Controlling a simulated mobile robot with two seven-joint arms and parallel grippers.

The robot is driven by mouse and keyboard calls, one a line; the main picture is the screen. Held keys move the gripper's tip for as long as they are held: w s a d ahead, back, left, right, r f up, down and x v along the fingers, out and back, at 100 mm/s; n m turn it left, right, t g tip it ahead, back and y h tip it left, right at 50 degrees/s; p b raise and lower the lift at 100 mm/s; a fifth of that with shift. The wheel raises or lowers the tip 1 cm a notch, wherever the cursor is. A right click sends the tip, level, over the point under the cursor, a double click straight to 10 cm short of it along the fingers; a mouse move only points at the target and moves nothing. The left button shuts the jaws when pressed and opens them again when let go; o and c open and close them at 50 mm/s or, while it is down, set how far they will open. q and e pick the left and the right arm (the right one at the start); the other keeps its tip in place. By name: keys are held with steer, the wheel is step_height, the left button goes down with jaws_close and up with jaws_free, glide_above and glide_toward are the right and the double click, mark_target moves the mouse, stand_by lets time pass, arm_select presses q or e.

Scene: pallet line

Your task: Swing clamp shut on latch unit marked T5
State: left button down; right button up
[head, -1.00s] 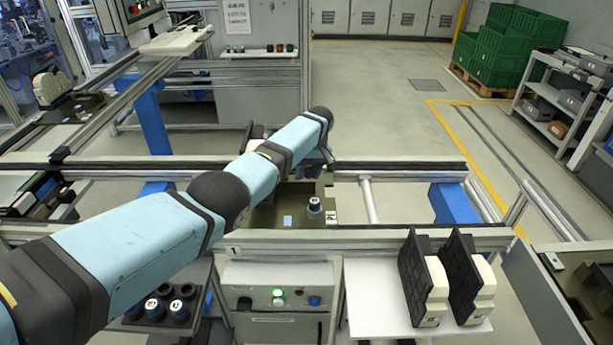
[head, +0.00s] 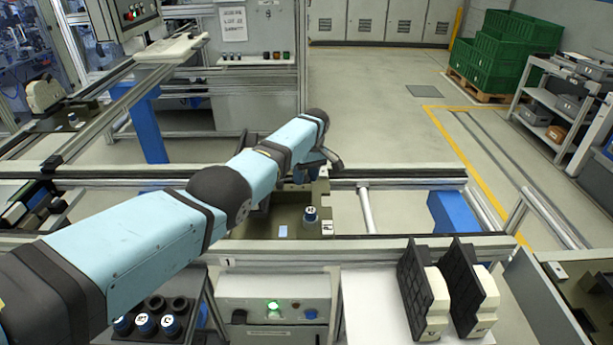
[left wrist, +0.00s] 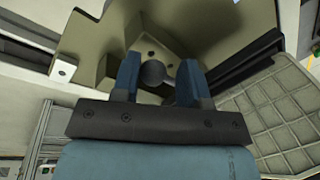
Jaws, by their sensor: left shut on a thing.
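My left gripper (head: 322,166) is at the far side of an olive fixture (head: 262,222) on the line, partly hidden by my own arm. In the left wrist view, its two blue fingers (left wrist: 159,66) are closed about a dark round knob (left wrist: 153,74), which appears to be the clamp's handle. A pale bracket with dark holes (left wrist: 177,62) is just behind the knob. I cannot make out a T5 mark. My right gripper is not in view.
Metal rails (head: 400,172) run across behind and in front of the fixture. Two black-and-cream parts (head: 437,300) stand on a white shelf at front right. A control box with a lit green button (head: 273,308) is below the fixture. Capped cylinders (head: 146,324) sit front left.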

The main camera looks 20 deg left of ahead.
arm_select(q)
steer(key=c, duration=1)
jaws_free()
steer(key=shift+w+a+r, duration=0.2)
steer(key=shift+a+r, duration=0.2)
steer(key=o, duration=0.4)
steer(key=shift+a, duration=0.15)
steer(key=shift+c, duration=0.2)
steer(key=shift+o, duration=0.5)
steer(key=shift+s+f, duration=0.15)
steer(key=shift+f, duration=0.1)
steer(key=shift+d, duration=0.2)
steer(key=shift+d+r, duration=0.1)
steer(key=shift+r, duration=0.25)
step_height(320, 180, up, 13)
steer(key=w+d+b, duration=0.1)
steer(key=w, duration=0.1)
